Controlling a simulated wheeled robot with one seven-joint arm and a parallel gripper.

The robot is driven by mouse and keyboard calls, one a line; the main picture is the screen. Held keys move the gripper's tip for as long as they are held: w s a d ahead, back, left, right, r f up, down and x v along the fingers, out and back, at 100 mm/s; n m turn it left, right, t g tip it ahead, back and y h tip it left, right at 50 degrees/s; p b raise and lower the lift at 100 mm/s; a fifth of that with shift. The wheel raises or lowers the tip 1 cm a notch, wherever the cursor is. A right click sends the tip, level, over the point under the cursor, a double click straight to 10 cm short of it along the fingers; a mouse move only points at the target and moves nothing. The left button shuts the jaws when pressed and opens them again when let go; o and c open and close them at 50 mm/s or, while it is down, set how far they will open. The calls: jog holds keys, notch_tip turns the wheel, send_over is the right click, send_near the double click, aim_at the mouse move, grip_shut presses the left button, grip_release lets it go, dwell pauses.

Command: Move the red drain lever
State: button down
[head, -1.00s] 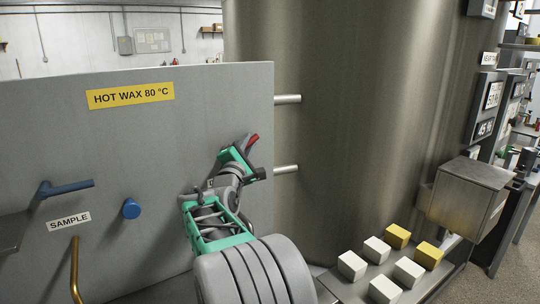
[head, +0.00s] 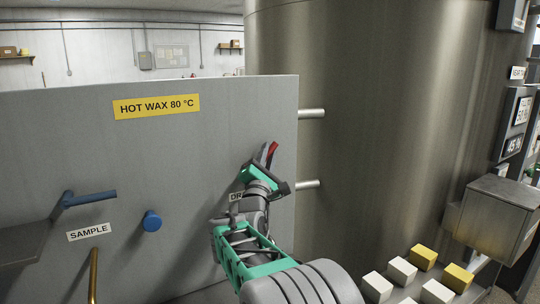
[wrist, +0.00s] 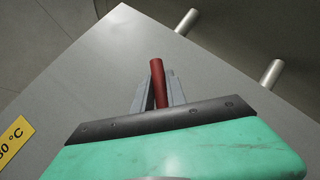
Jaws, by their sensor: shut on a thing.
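The red drain lever (head: 272,149) is on the grey panel (head: 190,145), near its right edge. In the wrist view the red lever (wrist: 157,80) sticks up between the two grey fingers of my gripper (wrist: 158,92). My gripper (head: 267,160) is shut on the lever. The lever's lower part is hidden behind the gripper's dark edge and green body. A label beginning "DR" (head: 236,196) is partly covered by my arm.
A blue lever (head: 90,198), a blue knob (head: 151,220) and a brass pipe (head: 93,275) are on the panel's left. A large steel tank (head: 370,110) stands to the right, with two short pipes (head: 312,113) beside it. White and yellow blocks (head: 423,257) lie at lower right.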

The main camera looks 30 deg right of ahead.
jog(key=c, duration=1.3)
grip_release()
jog(key=shift+c, duration=0.2)
jog(key=b+v, duration=0.2)
jog(key=v, duration=0.6)
